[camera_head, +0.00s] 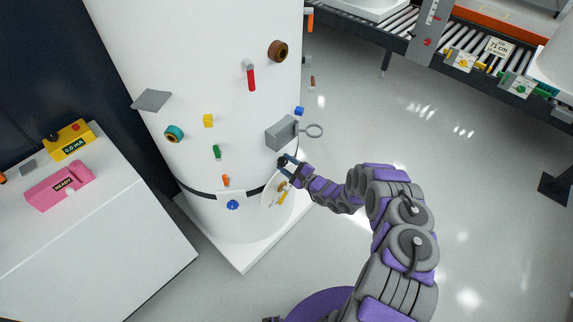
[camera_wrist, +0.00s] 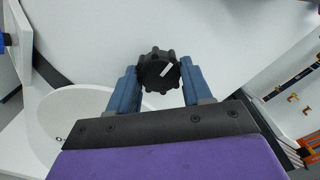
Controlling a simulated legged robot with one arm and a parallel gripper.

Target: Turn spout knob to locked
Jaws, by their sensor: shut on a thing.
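A black lobed knob (camera_wrist: 159,72) with a white pointer mark sits between the two blue-grey fingers of my gripper (camera_wrist: 160,86) in the wrist view. The fingers are shut on it from both sides. The white mark slants up to the right. In the head view my gripper (camera_head: 288,166) reaches the lower right side of the white tank (camera_head: 215,100), where the dark knob is small and partly hidden by the fingers. I cannot make out any locked marking. A pale round plate (camera_head: 277,188) hangs just below the gripper.
A grey box with a ring handle (camera_head: 284,132) sticks out of the tank just above my gripper. A blue knob (camera_head: 233,204) and a red-handled valve (camera_head: 250,78) are also on the tank. A white cabinet (camera_head: 110,235) stands left. Open floor (camera_head: 430,140) lies to the right.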

